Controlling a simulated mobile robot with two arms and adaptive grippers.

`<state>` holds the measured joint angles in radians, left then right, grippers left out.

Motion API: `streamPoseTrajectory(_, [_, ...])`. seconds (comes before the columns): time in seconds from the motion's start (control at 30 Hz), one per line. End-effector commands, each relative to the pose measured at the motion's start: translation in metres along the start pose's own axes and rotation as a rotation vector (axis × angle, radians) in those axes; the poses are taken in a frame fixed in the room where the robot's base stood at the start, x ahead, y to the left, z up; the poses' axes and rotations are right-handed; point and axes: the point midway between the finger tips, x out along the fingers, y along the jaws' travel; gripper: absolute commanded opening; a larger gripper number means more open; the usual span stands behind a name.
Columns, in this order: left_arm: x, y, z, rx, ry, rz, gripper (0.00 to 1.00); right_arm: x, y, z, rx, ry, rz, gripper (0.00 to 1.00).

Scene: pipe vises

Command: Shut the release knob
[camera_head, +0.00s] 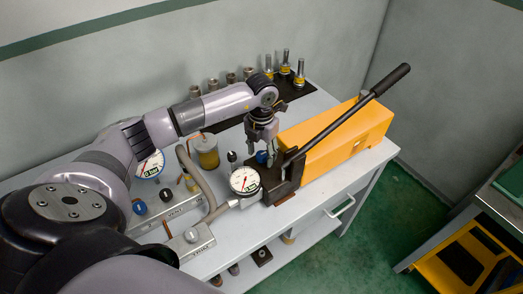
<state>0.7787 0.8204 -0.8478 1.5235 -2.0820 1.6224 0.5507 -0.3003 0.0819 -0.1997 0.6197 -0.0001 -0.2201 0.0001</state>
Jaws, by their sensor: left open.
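My left gripper (263,146) points down, open, at the rear of the yellow hand pump (340,138). A small blue knob (262,157) sits between or just behind its fingertips. I cannot tell whether they touch it. A black round-topped knob (231,156) stands to the left of the gripper, apart from it. I cannot tell from the picture which one is the release knob. The pump's long black lever (345,111) slopes up to the right, close beside the gripper. My right gripper is out of view.
A white-faced gauge (244,180) stands in front of the gripper, with a grey hose (196,178) to its left. Another blue knob (139,207) and a black knob (166,195) are on the left block. Several metal fittings (285,62) stand on a black mat behind.

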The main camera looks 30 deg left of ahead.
Motion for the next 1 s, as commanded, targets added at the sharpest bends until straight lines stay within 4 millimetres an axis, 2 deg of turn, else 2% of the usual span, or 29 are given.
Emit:
streamPoseTrajectory(0.13, [-0.0001,-0.0002,0.0001,0.0,0.0,0.0,0.48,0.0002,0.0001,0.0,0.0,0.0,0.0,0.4])
streamPoseTrajectory(0.83, [-0.0007,-0.0001,0.0002,0.0,0.0,0.0,0.01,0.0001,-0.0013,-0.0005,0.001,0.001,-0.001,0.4])
streamPoseTrajectory(1.0, [-0.0002,0.0,0.0004,0.008,-0.001,0.0,0.01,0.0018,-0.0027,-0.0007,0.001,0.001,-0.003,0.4])
